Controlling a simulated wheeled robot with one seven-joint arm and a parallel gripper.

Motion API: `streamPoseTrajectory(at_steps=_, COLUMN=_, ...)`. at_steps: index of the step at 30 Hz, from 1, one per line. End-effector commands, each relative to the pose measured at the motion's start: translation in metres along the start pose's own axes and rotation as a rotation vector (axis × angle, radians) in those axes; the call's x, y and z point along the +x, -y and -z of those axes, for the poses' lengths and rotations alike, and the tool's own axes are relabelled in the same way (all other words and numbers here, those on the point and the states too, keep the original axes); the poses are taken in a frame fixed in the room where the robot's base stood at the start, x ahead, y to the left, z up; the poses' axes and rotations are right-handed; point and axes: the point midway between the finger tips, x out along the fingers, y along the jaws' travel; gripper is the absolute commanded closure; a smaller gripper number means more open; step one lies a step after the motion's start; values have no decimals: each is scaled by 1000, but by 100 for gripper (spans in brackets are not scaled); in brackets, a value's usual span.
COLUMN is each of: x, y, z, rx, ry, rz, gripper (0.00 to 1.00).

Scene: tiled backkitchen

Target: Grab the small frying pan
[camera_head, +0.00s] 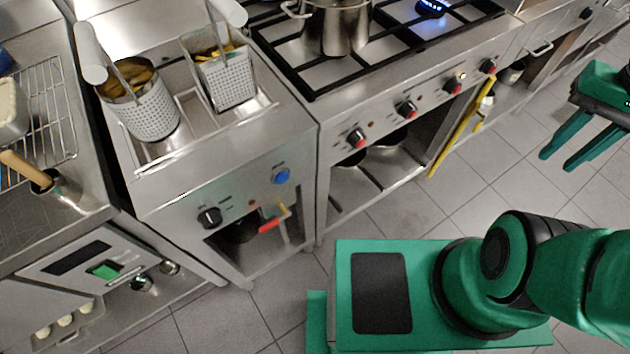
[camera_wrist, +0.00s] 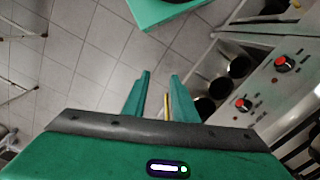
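Several dark round pans sit on the open shelf under the stove. In the head view one dark pan (camera_head: 351,157) shows at the left and another (camera_head: 393,137) to its right, both partly hidden by the stove front. In the wrist view dark round pans (camera_wrist: 240,67) show at the right; I cannot tell which one is the small frying pan. My gripper (camera_head: 562,160) is at the right of the head view, above the floor and well away from the shelf. Its two green fingers (camera_wrist: 160,74) are apart with nothing held between them.
The stove (camera_head: 400,85) carries a steel pot (camera_head: 338,25) and has red knobs on its front. A yellow bar (camera_head: 462,128) stands slanted at the shelf opening. The fryer (camera_head: 245,170) with two baskets is left of it. Tiled floor (camera_head: 500,165) lies clear before the stove.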

Motion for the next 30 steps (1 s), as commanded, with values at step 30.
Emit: streamPoseTrajectory(at_steps=30, x=259, y=132, z=177, rx=101, ry=197, rz=81, gripper=74)
